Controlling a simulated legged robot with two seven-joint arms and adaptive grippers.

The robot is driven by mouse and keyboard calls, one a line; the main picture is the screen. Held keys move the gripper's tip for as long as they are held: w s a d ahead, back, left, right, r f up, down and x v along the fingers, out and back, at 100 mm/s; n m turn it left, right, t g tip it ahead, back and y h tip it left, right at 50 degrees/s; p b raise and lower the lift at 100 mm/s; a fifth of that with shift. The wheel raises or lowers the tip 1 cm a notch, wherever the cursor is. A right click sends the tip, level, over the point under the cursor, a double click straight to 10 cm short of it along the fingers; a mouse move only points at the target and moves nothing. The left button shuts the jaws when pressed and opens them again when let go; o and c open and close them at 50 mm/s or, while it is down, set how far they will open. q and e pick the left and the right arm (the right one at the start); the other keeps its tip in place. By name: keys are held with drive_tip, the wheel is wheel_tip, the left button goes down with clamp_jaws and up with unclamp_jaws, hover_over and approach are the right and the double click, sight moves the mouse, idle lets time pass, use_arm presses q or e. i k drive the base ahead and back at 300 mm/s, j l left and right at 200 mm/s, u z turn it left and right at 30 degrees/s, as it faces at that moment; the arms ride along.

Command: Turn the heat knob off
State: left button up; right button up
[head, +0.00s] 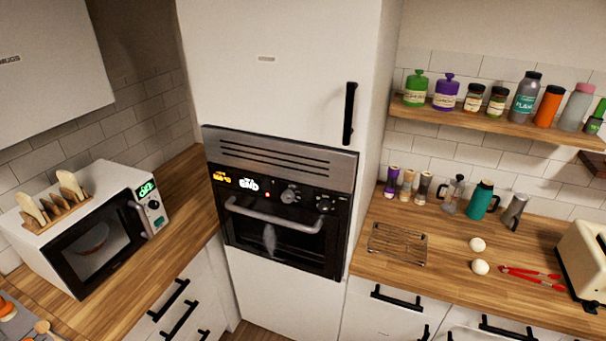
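The built-in oven (279,201) sits in a tall white cabinet at the middle of the head view. Its dark control panel has a lit orange display, a white lit display and a small red light. Two round knobs show on the panel: a left knob (290,194) and a right knob (325,203). I cannot tell from their markings which is the heat knob or how each is set. The oven door is closed, with a bar handle (273,217) across it. Neither of my grippers is in view.
A microwave (94,237) with a toast rack on top stands on the left counter. The right counter holds a wire rack (398,244), two white eggs, red tongs (530,273), a teal flask (481,199) and a toaster (583,258). A shelf (480,119) above carries several jars and bottles.

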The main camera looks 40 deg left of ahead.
sight(287, 196)
drive_tip(key=u, duration=1.35)
